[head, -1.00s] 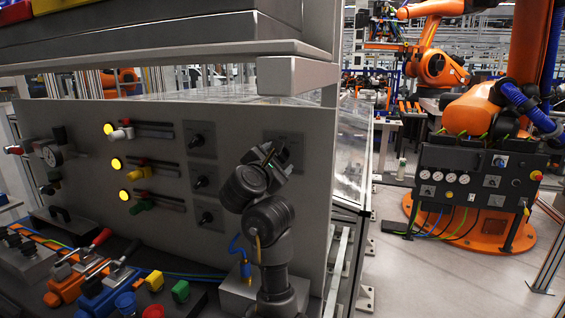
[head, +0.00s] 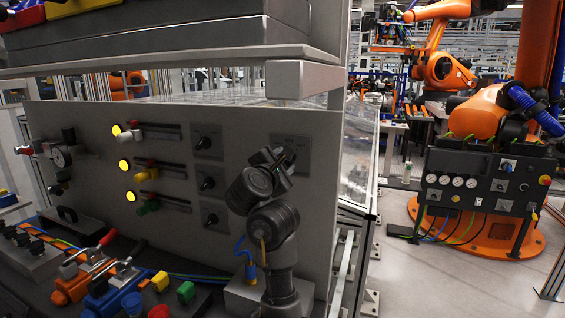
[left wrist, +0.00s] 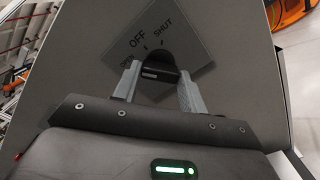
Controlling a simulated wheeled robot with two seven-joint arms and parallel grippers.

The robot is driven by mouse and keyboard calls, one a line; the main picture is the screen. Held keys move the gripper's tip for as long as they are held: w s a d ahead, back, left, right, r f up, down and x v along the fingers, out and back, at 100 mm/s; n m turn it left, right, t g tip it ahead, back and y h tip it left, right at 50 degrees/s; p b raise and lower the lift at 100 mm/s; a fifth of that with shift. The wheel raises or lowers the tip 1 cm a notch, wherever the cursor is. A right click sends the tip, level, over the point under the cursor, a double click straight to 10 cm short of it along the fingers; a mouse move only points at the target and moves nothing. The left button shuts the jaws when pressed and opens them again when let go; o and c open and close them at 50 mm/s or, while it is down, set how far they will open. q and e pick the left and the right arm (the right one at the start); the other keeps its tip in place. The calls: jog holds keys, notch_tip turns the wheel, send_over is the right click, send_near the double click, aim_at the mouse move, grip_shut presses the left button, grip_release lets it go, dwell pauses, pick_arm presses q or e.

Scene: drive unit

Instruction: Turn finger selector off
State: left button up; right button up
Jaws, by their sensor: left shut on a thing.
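The finger selector is a dark knob (left wrist: 158,74) on a square grey plate (left wrist: 185,40) marked OPEN, OFF and SHUT. My left gripper (left wrist: 157,72) has its two grey fingers on either side of the knob and is shut on it. In the head view my left gripper (head: 281,157) is at the plate (head: 298,142) at the upper right of the grey panel. The gripper hides the knob there. Which mark the knob points to is hard to tell. My right gripper is in neither view.
Three other black selector knobs (head: 207,183) sit in a column left of my gripper. Further left are slots with coloured levers and yellow lamps (head: 124,165). A shelf (head: 170,66) overhangs the panel. Clamps with red handles (head: 103,240) stand on the bench at lower left.

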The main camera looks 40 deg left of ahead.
pick_arm(q)
jog(key=shift+m, duration=3.5)
jog(key=o, duration=1)
